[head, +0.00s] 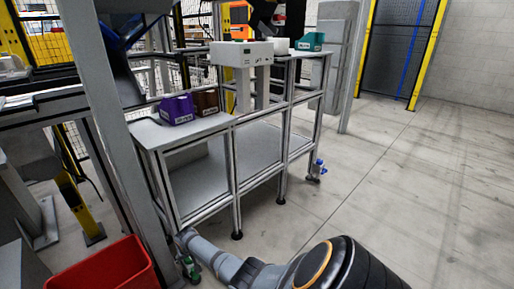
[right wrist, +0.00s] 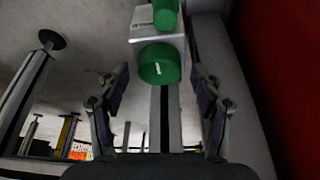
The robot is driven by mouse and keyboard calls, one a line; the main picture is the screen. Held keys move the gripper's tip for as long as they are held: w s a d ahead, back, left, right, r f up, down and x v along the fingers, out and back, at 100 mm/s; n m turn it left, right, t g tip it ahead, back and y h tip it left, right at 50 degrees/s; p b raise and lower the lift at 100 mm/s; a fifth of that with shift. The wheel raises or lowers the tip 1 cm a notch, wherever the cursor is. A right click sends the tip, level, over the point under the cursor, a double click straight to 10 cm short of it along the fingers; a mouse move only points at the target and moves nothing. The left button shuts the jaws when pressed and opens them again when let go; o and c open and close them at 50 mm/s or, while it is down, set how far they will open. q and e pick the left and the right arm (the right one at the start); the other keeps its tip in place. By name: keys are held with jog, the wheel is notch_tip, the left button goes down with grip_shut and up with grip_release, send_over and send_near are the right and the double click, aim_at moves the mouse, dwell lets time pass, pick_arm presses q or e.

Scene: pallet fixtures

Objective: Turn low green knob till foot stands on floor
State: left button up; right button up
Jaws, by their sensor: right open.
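A green round knob (right wrist: 158,65) with a small white mark faces me in the right wrist view. It sits on a pale bracket (right wrist: 158,28) on a grey metal leg. A second green part (right wrist: 166,14) shows beyond it at the top edge. In the head view, the green part (head: 190,268) shows small and partly covered at the bench's near corner, beside my right arm. My right gripper (right wrist: 159,80) is open, its fingers apart on both sides of the leg and facing the green knob. I see no contact. The foot under this leg cannot be made out. My left gripper is not in view.
A red bin (head: 105,265) stands close to the green part and fills the right edge of the wrist view. The bench (head: 190,146) carries purple and brown boxes. Another leg has a blue knob (head: 318,168). The floor at right (head: 410,200) is clear.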

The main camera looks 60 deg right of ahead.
jog(key=n+b, duration=0.1)
jog(key=f+n+y+b, duration=0.1)
jog(key=n+b, duration=0.2)
jog(key=b, duration=0.1)
jog(key=shift+d+f+n+y, duration=0.2)
jog(key=shift+d+n+y, duration=0.1)
jog(key=shift+y, duration=0.1)
jog(key=n+b, duration=0.1)
jog(key=b, duration=0.2)
jog(key=n+y+b, duration=0.1)
jog(key=n+b, duration=0.1)
jog(key=b, duration=0.1)
jog(key=n+b, duration=0.2)
jog(key=b, duration=0.1)
jog(key=shift+r+y, duration=0.25)
jog(key=shift+y, duration=0.15)
jog(key=w+p+v, duration=0.1)
jog(key=p+v, duration=0.8)
jog(key=v, duration=0.3)
jog(key=s+a+m+g+h+p, duration=0.1)
jog(key=s+a+m+p, duration=0.1)
jog(key=s+p, duration=1.3)
jog(key=s+a+r+m+g+h+p, duration=0.1)
jog(key=s+a+m+h+p, duration=0.1)
jog(key=s+p, duration=1.4)
jog(key=p, duration=0.7)
jog(key=shift+a+m, duration=0.3)
